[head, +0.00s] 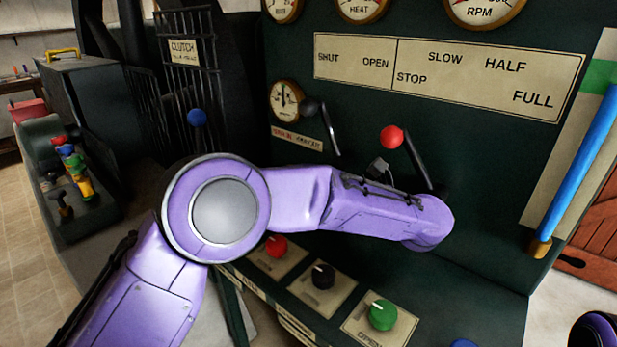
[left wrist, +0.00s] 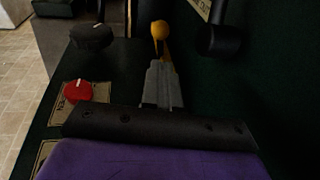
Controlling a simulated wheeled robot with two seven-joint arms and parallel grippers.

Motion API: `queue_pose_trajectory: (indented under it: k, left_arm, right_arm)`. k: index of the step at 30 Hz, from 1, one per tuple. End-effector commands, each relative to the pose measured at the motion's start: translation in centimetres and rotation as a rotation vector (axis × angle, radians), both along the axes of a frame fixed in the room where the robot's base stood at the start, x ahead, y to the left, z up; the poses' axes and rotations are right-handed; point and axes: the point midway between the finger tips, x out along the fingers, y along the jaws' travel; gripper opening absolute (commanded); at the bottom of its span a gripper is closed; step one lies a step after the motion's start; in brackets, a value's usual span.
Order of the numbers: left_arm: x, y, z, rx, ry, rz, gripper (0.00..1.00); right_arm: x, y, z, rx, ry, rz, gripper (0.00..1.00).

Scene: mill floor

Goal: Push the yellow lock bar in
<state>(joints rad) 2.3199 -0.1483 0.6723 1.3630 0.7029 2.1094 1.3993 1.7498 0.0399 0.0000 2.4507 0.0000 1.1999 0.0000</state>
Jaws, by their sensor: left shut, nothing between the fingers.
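A rounded yellow end (left wrist: 160,31), which looks like the lock bar, stands out beside the dark panel in the left wrist view. It lies just beyond the fingertips of my left gripper (left wrist: 159,68), roughly in line with them. The gripper is shut and empty. I cannot tell whether the tips touch the yellow end. In the head view my left arm crosses in front of the panel, and I cannot make out the yellow bar there. My right gripper is not in view.
The green panel bears a red-tipped lever (head: 392,137), a black lever (head: 312,107) and a blue slide bar (head: 582,160). Below my arm are a red knob (head: 276,246), a black knob (head: 323,276) and a green knob (head: 383,315). A barred CLUTCH gate (head: 188,75) stands left.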

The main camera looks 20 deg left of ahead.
Motion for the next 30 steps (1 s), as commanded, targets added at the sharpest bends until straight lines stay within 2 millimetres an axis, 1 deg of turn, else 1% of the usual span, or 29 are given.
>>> queue_pose_trajectory:
  k: [2, 5, 15, 19, 24, 30]
  left_arm:
    - [0.3, 0.5, -0.1, 0.000, 0.002, 0.001, 0.00]
    - [1.1, 1.7, -0.3, -0.002, 0.001, 0.001, 0.00]
    - [4.9, 7.8, -1.7, -0.001, 0.002, 0.000, 0.00]
    - [6.1, 9.7, -2.1, -0.001, 0.002, -0.001, 0.00]
    - [6.9, 11.1, -2.6, 0.000, 0.002, -0.002, 0.00]
    - [7.2, 11.4, -2.7, 0.000, 0.000, -0.004, 0.00]
  right_arm:
    - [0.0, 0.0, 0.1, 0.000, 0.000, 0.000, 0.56]
    - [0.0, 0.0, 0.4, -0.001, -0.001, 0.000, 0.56]
    - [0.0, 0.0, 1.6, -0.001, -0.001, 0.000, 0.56]
    - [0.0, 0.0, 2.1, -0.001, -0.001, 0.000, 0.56]
    - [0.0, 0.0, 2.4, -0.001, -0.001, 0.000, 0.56]
    - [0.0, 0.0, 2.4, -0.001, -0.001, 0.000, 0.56]
